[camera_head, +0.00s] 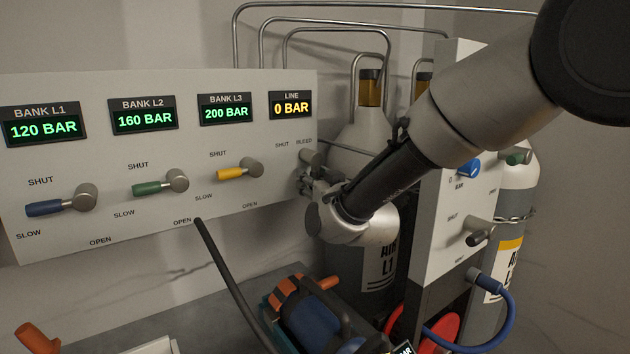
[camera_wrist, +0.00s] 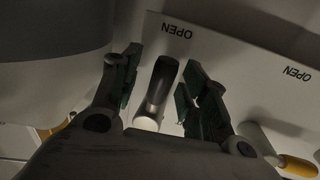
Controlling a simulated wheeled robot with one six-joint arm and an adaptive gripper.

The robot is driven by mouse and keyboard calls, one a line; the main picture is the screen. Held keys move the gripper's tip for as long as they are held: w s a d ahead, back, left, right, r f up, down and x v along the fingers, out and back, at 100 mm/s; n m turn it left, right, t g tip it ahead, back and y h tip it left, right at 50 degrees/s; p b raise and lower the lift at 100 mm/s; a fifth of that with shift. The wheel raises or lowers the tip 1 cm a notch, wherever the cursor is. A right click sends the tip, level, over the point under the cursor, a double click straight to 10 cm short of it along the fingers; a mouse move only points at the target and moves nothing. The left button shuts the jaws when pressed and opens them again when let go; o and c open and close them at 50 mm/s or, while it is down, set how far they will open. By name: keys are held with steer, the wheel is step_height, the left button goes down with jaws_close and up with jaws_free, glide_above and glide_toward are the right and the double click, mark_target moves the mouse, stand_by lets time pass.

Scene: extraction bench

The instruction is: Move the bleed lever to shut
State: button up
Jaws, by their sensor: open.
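The bleed lever's grey hub (camera_head: 310,157) shows at the right end of the panel, beside the words SHUT and BLEED. My gripper (camera_head: 304,184) is in front of the panel just below the hub and hides the lever's handle there. In the wrist view, my gripper (camera_wrist: 160,84) is open, with a finger on each side of a grey lever (camera_wrist: 160,80) that has a pale end. Gaps show between the lever and both fingers.
The panel (camera_head: 120,210) also carries blue (camera_head: 62,205), green (camera_head: 160,186) and yellow (camera_head: 240,171) levers. The LINE display (camera_head: 291,105) reads 0 BAR. Gas cylinders (camera_head: 362,140) stand behind my arm. A second panel (camera_head: 445,220) is at right, and orange-handled equipment (camera_head: 310,300) is below.

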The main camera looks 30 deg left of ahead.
steer(key=shift+c, duration=0.2)
jaws_close()
